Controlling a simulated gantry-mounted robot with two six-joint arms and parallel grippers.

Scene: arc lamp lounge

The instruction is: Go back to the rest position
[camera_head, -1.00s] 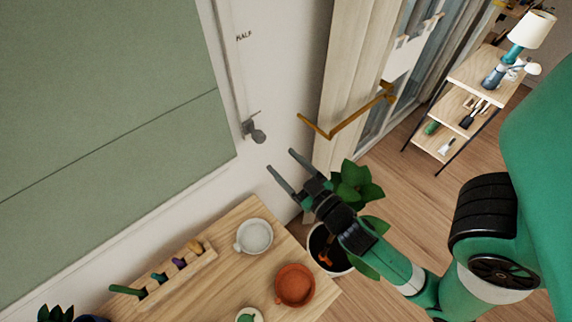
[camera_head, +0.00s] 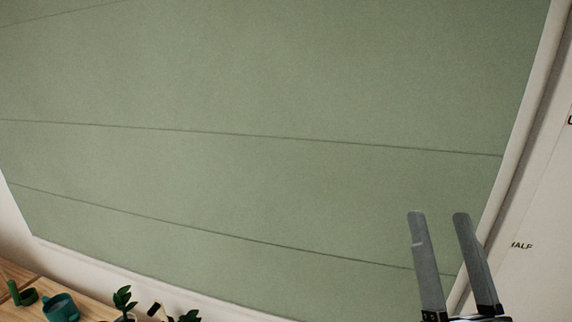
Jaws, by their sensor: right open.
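My right gripper (camera_head: 441,218) stands at the lower right with its two grey fingers pointing up. The fingers are apart and nothing is between them. The fingers show in front of the green blind (camera_head: 250,120) and its right edge. The rest of the right arm is below the frame. My left gripper is not in view.
A wooden table top (camera_head: 92,305) crosses the lower left corner. On it are a teal pot (camera_head: 61,307), a green object (camera_head: 24,296) and small leafy plants (camera_head: 124,298). A white wall strip (camera_head: 535,190) with lettering runs down the right.

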